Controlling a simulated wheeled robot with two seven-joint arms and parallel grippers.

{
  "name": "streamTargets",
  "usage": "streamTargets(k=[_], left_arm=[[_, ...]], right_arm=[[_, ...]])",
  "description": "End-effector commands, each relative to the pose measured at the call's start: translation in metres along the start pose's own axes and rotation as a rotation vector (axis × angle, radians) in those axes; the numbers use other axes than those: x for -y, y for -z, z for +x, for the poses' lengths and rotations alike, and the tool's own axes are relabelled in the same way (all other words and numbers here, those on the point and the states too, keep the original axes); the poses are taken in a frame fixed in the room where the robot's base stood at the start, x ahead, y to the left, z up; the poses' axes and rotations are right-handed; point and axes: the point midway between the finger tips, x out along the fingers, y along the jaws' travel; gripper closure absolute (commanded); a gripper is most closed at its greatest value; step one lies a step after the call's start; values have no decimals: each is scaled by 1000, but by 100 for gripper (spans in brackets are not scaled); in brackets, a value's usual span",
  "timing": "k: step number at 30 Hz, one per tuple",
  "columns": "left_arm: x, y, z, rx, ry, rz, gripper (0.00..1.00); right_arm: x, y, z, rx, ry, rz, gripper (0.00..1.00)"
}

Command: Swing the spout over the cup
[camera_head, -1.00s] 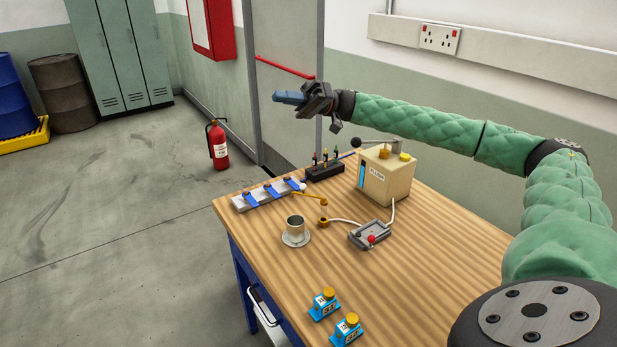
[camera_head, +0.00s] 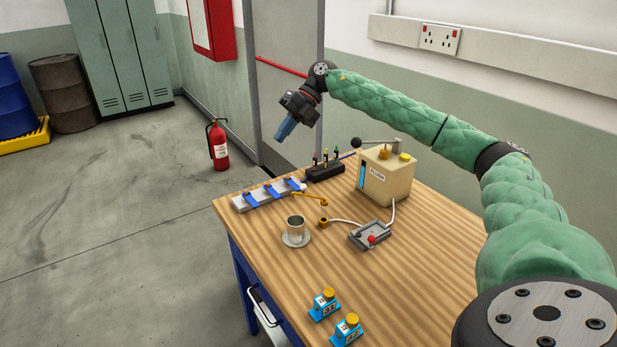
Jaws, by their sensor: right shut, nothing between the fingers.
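The brass spout (camera_head: 309,198) is a thin arm on a short upright post (camera_head: 323,221) on the table. It reaches left from the post, and its free end appears behind the cup rather than above it. The grey metal cup (camera_head: 295,227) stands upright on a pale round saucer (camera_head: 297,240), left of the post. My right gripper (camera_head: 283,134) is shut and empty. It points down, high above the table's far left corner and apart from spout and cup. My left gripper is out of view.
Behind the spout are a white rail with blue clamps (camera_head: 268,194), a black block with several coloured pegs (camera_head: 325,170) and a beige tank with a lever (camera_head: 386,176).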

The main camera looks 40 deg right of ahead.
Motion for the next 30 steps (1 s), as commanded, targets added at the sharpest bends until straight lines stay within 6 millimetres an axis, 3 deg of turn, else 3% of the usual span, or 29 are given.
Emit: streamTargets(k=[8,15,24,30], left_arm=[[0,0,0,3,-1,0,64],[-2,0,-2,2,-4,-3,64],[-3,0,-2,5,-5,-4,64],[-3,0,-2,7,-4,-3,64]], right_arm=[[51,-10,-14,-24,237,-481,100],[88,-13,-29,-148,397,-880,100],[115,-9,-43,-387,477,-1365,100],[121,-2,-47,-537,419,-1682,100]])
